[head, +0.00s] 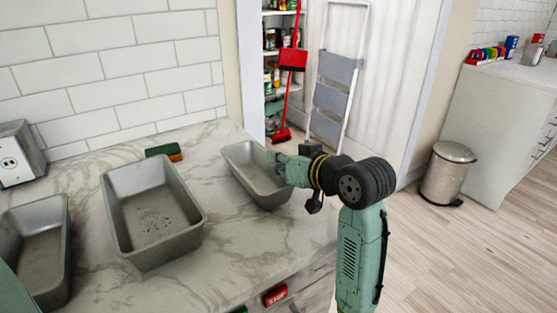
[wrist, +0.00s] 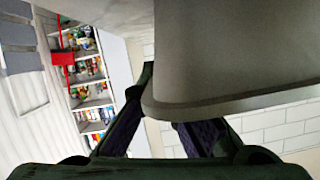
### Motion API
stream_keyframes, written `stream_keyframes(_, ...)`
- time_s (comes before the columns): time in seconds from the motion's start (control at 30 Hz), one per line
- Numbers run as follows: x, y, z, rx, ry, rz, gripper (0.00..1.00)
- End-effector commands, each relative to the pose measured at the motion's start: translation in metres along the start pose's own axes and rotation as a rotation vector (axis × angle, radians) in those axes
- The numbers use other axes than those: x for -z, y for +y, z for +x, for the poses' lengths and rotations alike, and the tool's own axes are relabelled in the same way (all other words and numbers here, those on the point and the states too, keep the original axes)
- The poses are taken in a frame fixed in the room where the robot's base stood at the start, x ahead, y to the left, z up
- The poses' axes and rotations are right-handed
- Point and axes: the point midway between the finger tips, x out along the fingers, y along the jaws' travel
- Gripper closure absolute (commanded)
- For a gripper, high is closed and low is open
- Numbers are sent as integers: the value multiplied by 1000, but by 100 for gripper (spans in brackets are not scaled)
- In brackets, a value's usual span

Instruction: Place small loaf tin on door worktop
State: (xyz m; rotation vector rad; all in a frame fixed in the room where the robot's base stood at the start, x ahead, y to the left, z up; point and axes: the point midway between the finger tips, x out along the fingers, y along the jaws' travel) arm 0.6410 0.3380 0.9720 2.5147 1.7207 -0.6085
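The small loaf tin (head: 240,162) is a grey metal tin at the right end of the marble worktop (head: 225,255), near the doorway. My gripper (head: 279,163) is at its right-hand rim. In the wrist view the small loaf tin (wrist: 240,50) fills the upper right, and my gripper (wrist: 158,110) has its fingers converging around the tin's edge. One fingertip is hidden behind the tin's wall. The gripper looks shut on that wall. I cannot tell whether the tin's base touches the worktop.
A larger loaf tin (head: 150,245) stands mid-worktop, with another tin (head: 62,225) at left. A green and orange sponge (head: 164,152) lies by the wall. A toaster-like box (head: 18,155) stands far left. A stepladder (head: 335,80), red broom (head: 290,85) and bin (head: 447,175) are beyond.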

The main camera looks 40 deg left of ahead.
Motion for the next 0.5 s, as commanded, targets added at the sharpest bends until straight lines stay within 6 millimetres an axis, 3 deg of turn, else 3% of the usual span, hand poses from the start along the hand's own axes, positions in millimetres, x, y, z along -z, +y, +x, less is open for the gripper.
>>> stream_keyframes(0.27, 0, 0, 0, 1, -1, 0, 75)
stream_keyframes(0.5, 0, 0, 0, 1, -1, 0, 75)
